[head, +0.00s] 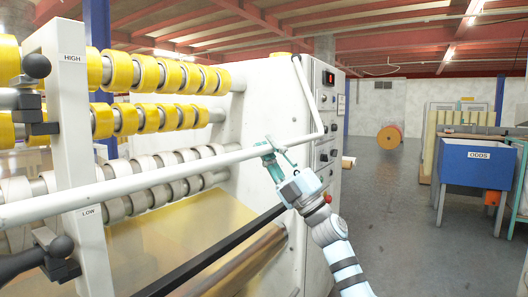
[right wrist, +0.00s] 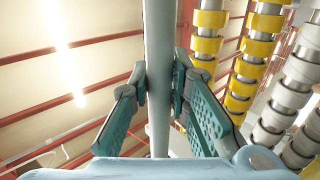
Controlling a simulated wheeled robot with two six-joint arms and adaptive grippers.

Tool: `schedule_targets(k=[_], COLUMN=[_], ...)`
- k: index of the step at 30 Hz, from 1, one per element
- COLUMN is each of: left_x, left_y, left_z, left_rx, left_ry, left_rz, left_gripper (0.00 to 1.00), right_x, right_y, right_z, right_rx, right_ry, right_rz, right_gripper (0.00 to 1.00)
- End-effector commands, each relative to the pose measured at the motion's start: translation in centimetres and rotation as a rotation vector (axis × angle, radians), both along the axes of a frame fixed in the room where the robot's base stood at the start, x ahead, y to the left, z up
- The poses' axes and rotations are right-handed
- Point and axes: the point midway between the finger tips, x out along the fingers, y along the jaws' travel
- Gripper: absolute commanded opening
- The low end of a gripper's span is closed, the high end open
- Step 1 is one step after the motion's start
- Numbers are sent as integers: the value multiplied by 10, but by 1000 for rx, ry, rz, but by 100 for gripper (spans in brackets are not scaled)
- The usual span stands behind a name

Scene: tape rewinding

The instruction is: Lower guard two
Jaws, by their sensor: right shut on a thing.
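The guard is a long pale bar (head: 130,183) that runs across the front of the rewinding machine (head: 265,95), with a bent white arm (head: 306,92) at its right end. My right gripper (head: 274,154) is shut on the bar near its right end. In the right wrist view the bar (right wrist: 159,40) passes between the two green fingers (right wrist: 158,88), which press on it from both sides. An upright post (head: 72,120) at the left carries the labels HIGH and LOW; the bar crosses it just above LOW. My left gripper is not in view.
Rows of yellow tape rolls (head: 160,75) and pale rolls (head: 170,165) sit behind the bar. Black-knobbed levers (head: 58,250) stick out at the left. A blue ODDS bin (head: 475,165) stands at the right.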

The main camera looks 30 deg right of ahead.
Motion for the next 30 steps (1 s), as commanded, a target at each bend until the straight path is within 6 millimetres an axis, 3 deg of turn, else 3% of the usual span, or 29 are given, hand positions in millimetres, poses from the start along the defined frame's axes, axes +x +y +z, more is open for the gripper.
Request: schedule_targets(k=[11,12,16,25,30], left_x=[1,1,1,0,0], left_y=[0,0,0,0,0], left_z=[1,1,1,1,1], left_rx=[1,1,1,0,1], left_ry=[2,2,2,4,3], left_rz=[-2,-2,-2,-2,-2], left_gripper=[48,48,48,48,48], right_x=[2,2,2,0,-14], right_y=[1,1,0,-1,-8], right_z=[-1,-1,-1,-2,-23], right_rx=[-1,-1,-1,-1,-3], right_ry=[2,2,2,2,6], right_rz=[-2,-1,-3,-4,-5], right_gripper=[0,20,38,38,38])
